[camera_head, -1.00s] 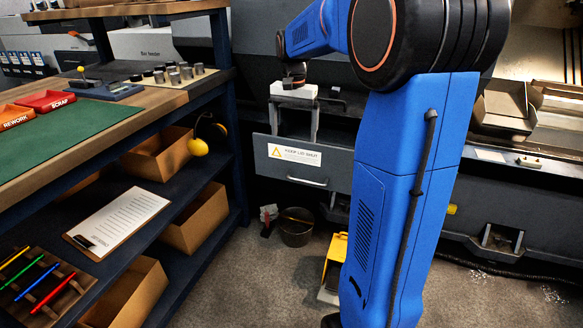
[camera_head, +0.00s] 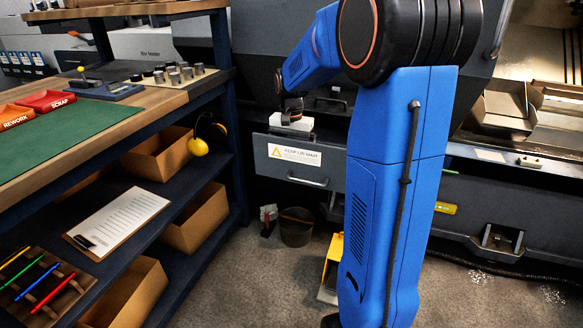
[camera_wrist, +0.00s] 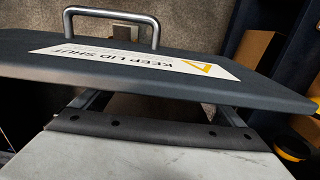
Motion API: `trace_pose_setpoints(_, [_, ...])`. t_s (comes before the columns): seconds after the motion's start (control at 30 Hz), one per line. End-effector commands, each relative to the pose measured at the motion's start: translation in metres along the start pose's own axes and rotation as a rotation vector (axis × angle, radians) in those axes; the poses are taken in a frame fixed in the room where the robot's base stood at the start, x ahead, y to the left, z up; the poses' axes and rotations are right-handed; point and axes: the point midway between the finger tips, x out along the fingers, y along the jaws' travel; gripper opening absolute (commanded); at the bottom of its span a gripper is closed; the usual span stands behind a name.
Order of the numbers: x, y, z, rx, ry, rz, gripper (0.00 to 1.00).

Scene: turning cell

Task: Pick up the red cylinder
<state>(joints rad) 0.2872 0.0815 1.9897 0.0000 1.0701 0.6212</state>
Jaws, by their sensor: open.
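I see no red cylinder in either current view. My gripper (camera_head: 291,124) is low behind a dark grey panel (camera_head: 330,160) with a warning sign and a handle. Its pale body shows above the panel's top edge in the head view. In the wrist view, the pale body fills the bottom and two spread grey fingers (camera_wrist: 160,106) run behind the panel (camera_wrist: 130,70). The sign there reads "KEEP LID SHUT" upside down. The fingertips and whatever lies between them are hidden by the panel.
A bench (camera_head: 185,92) with a green mat (camera_head: 70,135), red and orange trays and several small metal parts stands left. Its shelves hold cardboard boxes (camera_head: 195,220), a clipboard (camera_head: 118,222) and coloured pens. A dark bucket (camera_head: 297,230) stands on the floor below the panel.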

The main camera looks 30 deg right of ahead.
Motion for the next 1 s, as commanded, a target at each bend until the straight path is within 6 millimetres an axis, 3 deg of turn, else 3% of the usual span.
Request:
trace_pose_setpoints(0.17, [0.0,0.0,0.0,0.0,0.0,0.0,0.92])
trace_pose_setpoints(0.3, [0.0,0.0,0.0,0.0,0.0,0.0,0.59])
trace_pose_setpoints(0.4, [0.0,0.0,0.0,0.0,0.0,0.0,0.41])
trace_pose_setpoints(0.77, [-0.009,0.0,0.0,0.0,0.002,-0.001,0.41])
trace_pose_setpoints(1.0, [-0.053,-0.001,-0.001,0.0,0.004,-0.003,0.41])
